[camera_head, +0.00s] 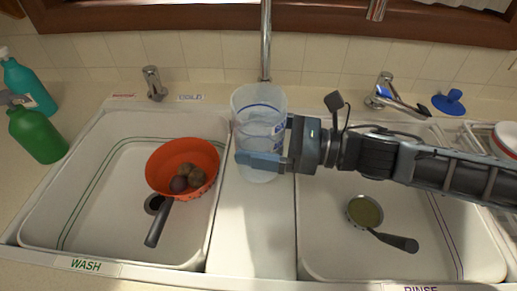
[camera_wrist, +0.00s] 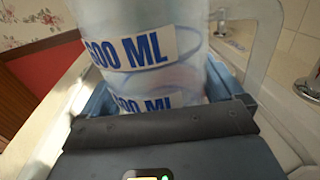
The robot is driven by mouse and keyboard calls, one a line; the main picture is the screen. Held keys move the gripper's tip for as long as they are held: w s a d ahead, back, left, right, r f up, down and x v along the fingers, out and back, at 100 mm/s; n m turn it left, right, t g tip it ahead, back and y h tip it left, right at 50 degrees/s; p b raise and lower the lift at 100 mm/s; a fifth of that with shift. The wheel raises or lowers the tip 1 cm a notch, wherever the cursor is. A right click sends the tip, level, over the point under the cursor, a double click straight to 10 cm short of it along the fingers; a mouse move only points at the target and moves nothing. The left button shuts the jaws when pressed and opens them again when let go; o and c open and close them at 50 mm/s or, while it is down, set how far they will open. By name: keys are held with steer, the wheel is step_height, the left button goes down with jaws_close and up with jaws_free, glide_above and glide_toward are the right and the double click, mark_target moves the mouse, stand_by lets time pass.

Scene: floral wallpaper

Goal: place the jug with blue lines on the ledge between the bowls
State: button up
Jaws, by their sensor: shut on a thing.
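The clear jug with blue lines (camera_head: 259,106) is upright over the white ledge (camera_head: 252,235) between the two sink bowls, toward its back end. My gripper (camera_head: 262,160) reaches in from the right and is shut on the jug. In the wrist view the jug (camera_wrist: 150,75) fills the space between the fingers, with blue "ML" markings on white bands. The left bowl (camera_head: 100,215) and the right bowl (camera_head: 325,245) lie on either side. I cannot tell whether the jug's base touches the ledge.
An orange colander (camera_head: 160,160) with dark round produce sits in the left bowl. A small pan (camera_head: 365,212) lies in the right bowl. Faucets (camera_head: 153,83) and (camera_head: 392,95) stand behind. Green (camera_head: 38,133) and teal (camera_head: 28,88) bottles stand at left. The front ledge is clear.

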steer(key=shift+f, duration=1.95)
steer(key=shift+f, duration=0.15)
steer(key=o, duration=0.8)
steer(key=shift+c, duration=0.2)
steer(key=s+d+b, duration=0.2)
steer(key=d, duration=0.9)
steer(key=shift+d, duration=0.4)
steer(key=shift+r, duration=0.2)
